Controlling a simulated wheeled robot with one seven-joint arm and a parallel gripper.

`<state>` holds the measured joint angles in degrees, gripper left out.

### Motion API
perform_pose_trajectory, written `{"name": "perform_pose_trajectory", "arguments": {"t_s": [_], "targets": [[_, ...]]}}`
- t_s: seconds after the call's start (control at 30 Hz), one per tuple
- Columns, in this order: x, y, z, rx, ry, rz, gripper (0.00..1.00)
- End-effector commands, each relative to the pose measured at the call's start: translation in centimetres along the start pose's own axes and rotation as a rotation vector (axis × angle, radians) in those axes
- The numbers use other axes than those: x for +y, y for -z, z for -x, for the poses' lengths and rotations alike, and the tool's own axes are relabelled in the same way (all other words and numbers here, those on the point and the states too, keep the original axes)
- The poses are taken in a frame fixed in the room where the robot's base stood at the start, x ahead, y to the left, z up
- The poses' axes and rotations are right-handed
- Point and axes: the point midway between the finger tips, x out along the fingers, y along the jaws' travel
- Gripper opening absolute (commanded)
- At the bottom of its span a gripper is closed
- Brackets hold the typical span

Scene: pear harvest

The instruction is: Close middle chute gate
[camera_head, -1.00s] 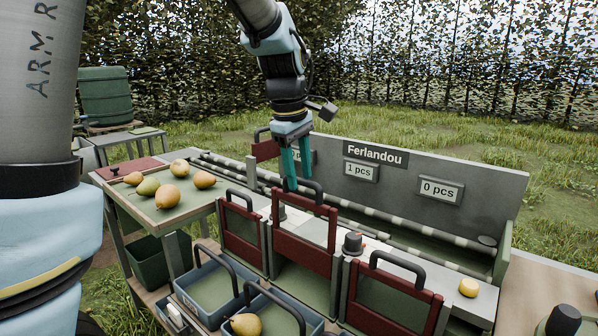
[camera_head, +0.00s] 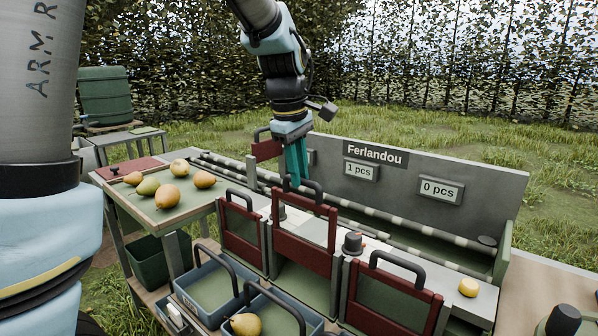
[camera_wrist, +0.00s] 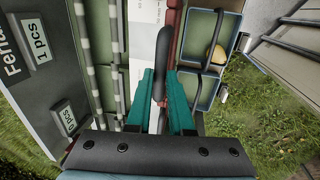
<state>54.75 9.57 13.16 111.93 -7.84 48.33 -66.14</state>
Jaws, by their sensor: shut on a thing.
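In the wrist view the handle (camera_wrist: 163,50) runs between the two fingers of my gripper (camera_wrist: 165,88). The fingers hide part of the handle.
The left gate (camera_head: 241,230) and right gate (camera_head: 390,300) sit low beside it. Blue bins (camera_head: 205,290) stand in front, one with a pear (camera_head: 246,325). Several pears (camera_head: 168,196) lie on the left tray. A grey panel (camera_head: 470,185) rises behind.

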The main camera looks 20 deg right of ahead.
Motion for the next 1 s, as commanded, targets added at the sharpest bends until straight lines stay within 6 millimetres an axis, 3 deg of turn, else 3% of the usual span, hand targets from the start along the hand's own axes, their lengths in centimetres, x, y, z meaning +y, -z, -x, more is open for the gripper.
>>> {"name": "perform_pose_trajectory", "arguments": {"t_s": [0.63,1.0], "targets": [[-0.1,0.0,-0.3,-0.001,0.002,0.0,0.0],[-1.8,0.0,-8.6,-0.002,0.006,0.001,0.0]]}}
